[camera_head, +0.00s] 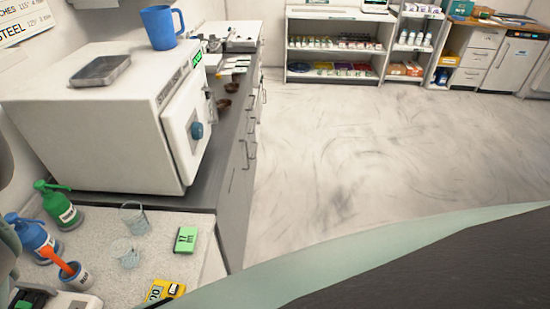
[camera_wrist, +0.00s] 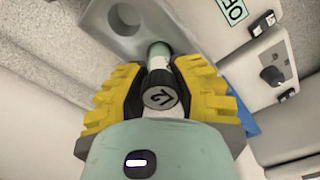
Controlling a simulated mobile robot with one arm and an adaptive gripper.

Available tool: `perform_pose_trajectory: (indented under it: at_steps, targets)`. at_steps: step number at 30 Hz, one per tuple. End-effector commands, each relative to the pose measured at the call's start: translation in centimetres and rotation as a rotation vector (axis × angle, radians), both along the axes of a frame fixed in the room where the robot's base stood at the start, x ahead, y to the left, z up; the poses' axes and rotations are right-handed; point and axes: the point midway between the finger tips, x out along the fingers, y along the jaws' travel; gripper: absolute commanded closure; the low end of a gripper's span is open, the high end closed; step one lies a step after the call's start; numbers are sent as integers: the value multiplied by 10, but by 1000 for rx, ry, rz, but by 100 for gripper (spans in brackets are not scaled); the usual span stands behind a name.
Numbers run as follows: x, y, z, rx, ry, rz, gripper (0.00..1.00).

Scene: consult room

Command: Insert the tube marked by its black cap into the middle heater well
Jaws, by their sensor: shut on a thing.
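In the wrist view, my gripper (camera_wrist: 160,97) is shut, with its yellow ribbed fingers on both sides of a tube (camera_wrist: 160,99). The tube's black cap has a grey top with a mark and faces the camera. The tube's body runs away from the camera toward a grey block (camera_wrist: 185,20). One round well (camera_wrist: 125,18) shows in this block, left of the tube. The tube's far end overlaps the block, and I cannot tell whether it is inside a well. Other wells are hidden or out of view. My gripper is not clearly seen in the head view.
In the head view, the counter holds glass beakers (camera_head: 134,218), a green timer (camera_head: 186,240), bottles (camera_head: 62,210) and a white oven (camera_head: 90,130). Floor at right is clear.

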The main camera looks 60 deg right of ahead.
Motion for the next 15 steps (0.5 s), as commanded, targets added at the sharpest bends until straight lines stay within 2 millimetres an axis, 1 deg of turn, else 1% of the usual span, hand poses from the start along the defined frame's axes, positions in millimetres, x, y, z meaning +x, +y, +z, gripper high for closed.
perform_pose_trajectory:
  at_steps: [9,15]
  targets:
    - [1,-1,-12,0,0,-4,100]
    - [1,-1,-13,-1,1,-4,100]
